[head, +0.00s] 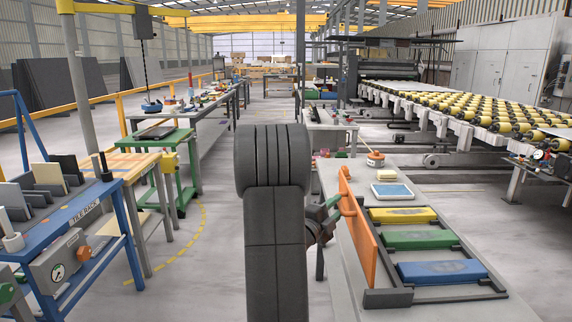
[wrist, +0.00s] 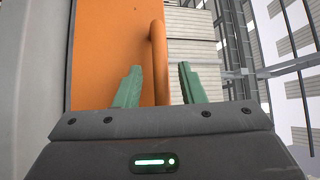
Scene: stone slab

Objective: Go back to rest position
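My gripper (head: 329,212) is at the left side of an upright orange panel (head: 358,228) on the grey bench. The panel carries an orange bar handle (head: 348,206) on its left face. In the wrist view my gripper (wrist: 160,66) has its two green fingers apart, with the handle (wrist: 158,50) showing in line with the gap between them. The orange panel (wrist: 105,50) fills the left middle of that view. I cannot tell whether either finger touches the handle.
A dark frame (head: 388,298) on the bench (head: 348,312) holds yellow (head: 402,215), green (head: 415,237) and blue (head: 440,271) blocks. A blue-edged tray (head: 393,191) and an orange round container (head: 375,159) are behind.

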